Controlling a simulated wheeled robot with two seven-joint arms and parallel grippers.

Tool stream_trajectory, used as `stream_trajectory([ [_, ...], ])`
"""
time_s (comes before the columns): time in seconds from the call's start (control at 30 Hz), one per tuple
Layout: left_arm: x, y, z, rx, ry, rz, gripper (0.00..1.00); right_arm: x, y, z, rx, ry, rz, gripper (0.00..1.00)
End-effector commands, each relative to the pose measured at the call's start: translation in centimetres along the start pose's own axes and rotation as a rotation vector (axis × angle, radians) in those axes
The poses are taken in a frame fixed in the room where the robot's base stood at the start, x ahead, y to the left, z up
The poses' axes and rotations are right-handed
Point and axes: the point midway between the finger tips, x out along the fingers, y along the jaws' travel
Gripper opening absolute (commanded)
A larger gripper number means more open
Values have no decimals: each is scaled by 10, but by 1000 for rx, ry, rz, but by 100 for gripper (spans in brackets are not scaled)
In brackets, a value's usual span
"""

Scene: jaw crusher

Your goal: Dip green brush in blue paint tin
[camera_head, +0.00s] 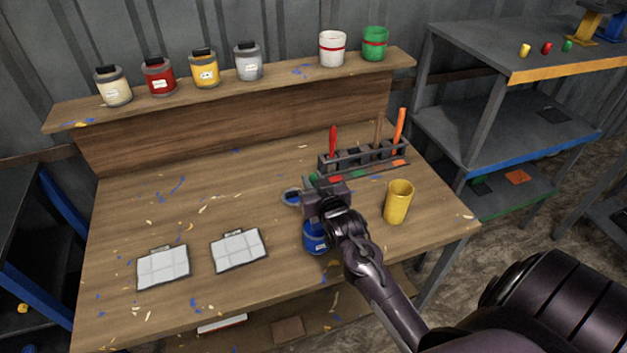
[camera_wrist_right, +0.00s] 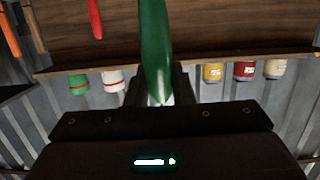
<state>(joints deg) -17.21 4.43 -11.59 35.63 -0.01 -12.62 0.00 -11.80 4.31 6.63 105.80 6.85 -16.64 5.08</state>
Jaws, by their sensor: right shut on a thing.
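The blue paint tin (camera_head: 314,239) stands on the workbench, partly hidden behind my right gripper and wrist. My right gripper (camera_head: 322,192) is just above and behind the tin in the head view. In the right wrist view the green brush (camera_wrist_right: 155,45) shows as a long green handle held between the fingers. The brush's bristle end is hidden in both views, so I cannot tell whether it touches the paint. A round blue-and-grey lid (camera_head: 291,197) lies just left of the gripper. My left gripper is not in view.
A brush rack (camera_head: 362,158) with red, brown and orange brushes stands behind. A yellow cup (camera_head: 398,202) is right of the tin. Several paint tins line the back shelf (camera_head: 280,75). The bench's left middle is clear.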

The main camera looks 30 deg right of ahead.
Motion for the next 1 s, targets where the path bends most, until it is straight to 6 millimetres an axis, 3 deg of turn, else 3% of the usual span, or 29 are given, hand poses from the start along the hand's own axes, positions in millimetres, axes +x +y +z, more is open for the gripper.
stream_trajectory([
  [0.43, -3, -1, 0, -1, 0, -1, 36, 0, 0, -4, 0, 1, 0, 0],
  [1.0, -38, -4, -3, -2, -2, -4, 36, 0, 0, -42, 0, 1, 0, 0],
])
